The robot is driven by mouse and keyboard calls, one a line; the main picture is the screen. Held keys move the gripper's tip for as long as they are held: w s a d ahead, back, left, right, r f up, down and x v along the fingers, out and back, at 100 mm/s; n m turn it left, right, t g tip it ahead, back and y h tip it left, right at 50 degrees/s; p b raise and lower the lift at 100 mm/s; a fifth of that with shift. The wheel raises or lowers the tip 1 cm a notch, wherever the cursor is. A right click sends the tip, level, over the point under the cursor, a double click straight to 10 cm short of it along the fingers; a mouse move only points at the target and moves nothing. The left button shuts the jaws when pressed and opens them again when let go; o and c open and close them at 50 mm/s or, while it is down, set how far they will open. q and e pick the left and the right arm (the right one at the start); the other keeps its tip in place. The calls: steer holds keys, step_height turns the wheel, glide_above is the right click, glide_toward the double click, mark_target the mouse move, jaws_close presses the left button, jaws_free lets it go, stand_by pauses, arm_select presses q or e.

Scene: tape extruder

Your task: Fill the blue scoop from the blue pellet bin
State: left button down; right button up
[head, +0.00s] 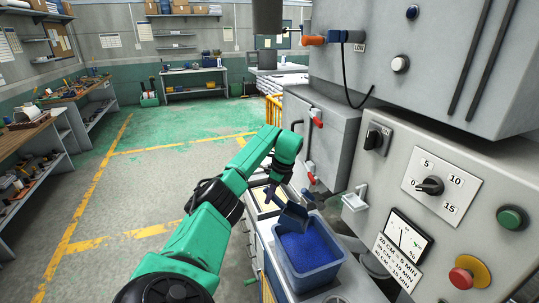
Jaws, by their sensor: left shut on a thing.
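The blue pellet bin (318,277) is an open blue-grey tub nearly full of small blue pellets (306,246), on a bench at the lower middle of the head view. The dark blue scoop (293,216) is at the bin's far left corner, tilted, its lower end overlapping the bin's far rim. I cannot tell whether it touches the pellets, nor whether it has pellets inside. My left gripper (273,192), on the green arm, is shut on the scoop's handle, just beyond the bin. My right gripper is not in view.
The grey machine with its dial (429,186), gauge and red button (463,277) stands close on the right. A small white bracket (354,199) juts out near the bin. A light tray (268,200) lies behind the scoop. Open floor is at the left.

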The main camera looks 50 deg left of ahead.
mark_target(283, 202)
arm_select(q)
steer(key=shift+g+y, duration=0.6)
steer(key=shift+y, duration=0.3)
steer(key=w+d+f, duration=0.2)
steer(key=d, duration=0.1)
steer(key=shift+w+d+f+b, duration=0.15)
steer(key=shift+d+f+b, duration=0.05)
steer(key=shift+b, duration=0.15)
steer(key=d+f+b, duration=0.1)
steer(key=f+b, duration=0.1)
steer(key=f, duration=0.1)
steer(key=w+d+f+b, duration=0.1)
steer(key=f+b, duration=0.1)
steer(key=b, duration=0.1)
steer(key=w+d+f+b, duration=0.1)
steer(key=f+b, duration=0.2)
steer(key=shift+d+f, duration=0.15)
steer(key=shift+f, duration=0.2)
